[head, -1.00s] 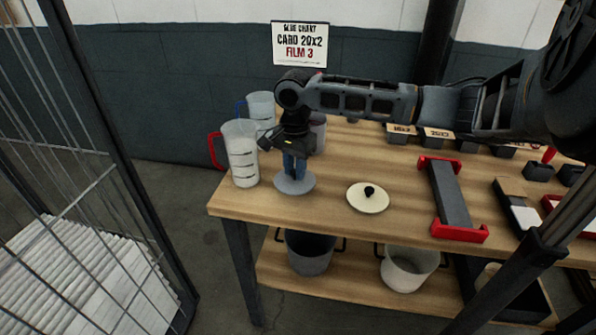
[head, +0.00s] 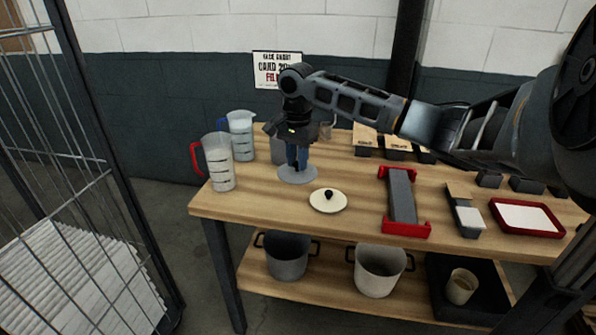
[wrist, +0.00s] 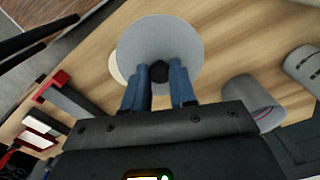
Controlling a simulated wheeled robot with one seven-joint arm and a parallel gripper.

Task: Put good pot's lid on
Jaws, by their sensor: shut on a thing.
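My gripper (head: 297,163) points down and is shut on the black knob of a flat grey lid (head: 284,174). In the wrist view, the blue fingers close on the knob (wrist: 158,72) over the grey lid (wrist: 160,35). I cannot tell whether this lid touches the tabletop or is slightly above it. A cream lid (head: 321,204) with a black knob lies on the table to its right, partly hidden in the wrist view. A dark grey pot (head: 287,262) and a cream pot (head: 379,275) stand open on the lower shelf.
Measuring jugs with red (head: 218,168) and blue (head: 241,140) handles stand left of the gripper, a grey container (head: 278,147) behind it. A red-ended grey holder (head: 402,196) and red-framed tray (head: 526,217) lie right. A wire cage (head: 75,180) stands left.

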